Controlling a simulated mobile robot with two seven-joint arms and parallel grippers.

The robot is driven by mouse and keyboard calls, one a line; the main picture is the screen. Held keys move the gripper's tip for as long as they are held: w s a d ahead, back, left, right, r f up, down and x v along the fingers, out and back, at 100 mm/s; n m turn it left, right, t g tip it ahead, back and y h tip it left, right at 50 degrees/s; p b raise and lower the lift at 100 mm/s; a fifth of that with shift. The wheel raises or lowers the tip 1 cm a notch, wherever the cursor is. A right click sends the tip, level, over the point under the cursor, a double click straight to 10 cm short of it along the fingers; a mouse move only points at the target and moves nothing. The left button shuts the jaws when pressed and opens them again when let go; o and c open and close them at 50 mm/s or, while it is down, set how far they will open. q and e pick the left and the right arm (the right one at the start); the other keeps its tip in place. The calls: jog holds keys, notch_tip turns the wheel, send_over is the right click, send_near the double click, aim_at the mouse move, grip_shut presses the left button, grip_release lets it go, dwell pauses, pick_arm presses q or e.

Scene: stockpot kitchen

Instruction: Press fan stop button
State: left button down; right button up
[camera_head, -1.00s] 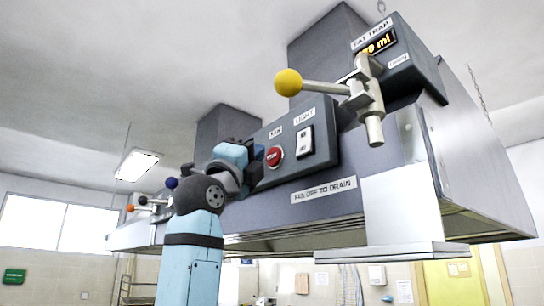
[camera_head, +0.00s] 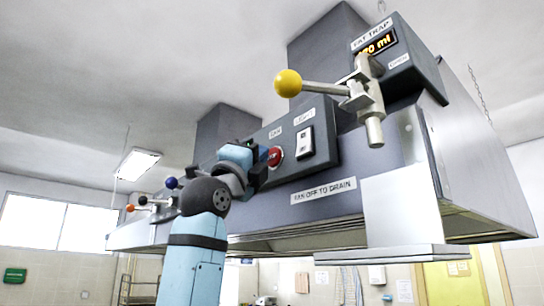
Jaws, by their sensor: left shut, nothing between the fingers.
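The red fan stop button (camera_head: 275,156) is on the dark control panel (camera_head: 323,160) of the extractor hood, under a small FAN label. My left gripper (camera_head: 262,160) is just left of the button, its tip at or very near the button's left edge. I cannot tell whether they touch. The gripper is shut and empty, and its fingers are partly hidden by its own body. My right gripper is not in view.
A white light switch (camera_head: 305,142) is right of the button. A yellow-knobbed lever (camera_head: 289,83) on a drain valve (camera_head: 368,100) sticks out above it. The FAT TRAP display (camera_head: 377,45) is at upper right. Smaller knobbed levers (camera_head: 150,202) are at the hood's left end.

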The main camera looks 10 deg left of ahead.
pick_arm(q)
jog(key=shift+w+d, duration=0.2)
jog(key=shift+w, duration=0.1)
dwell(0.4)
jog(key=shift+s, duration=0.15)
jog(key=shift+s+a, duration=0.5)
dwell(0.3)
jog(key=s+a+b, duration=0.1)
jog(key=s, duration=0.1)
jog(key=s+a, duration=0.2)
jog(key=shift+b, duration=0.4)
dwell(0.7)
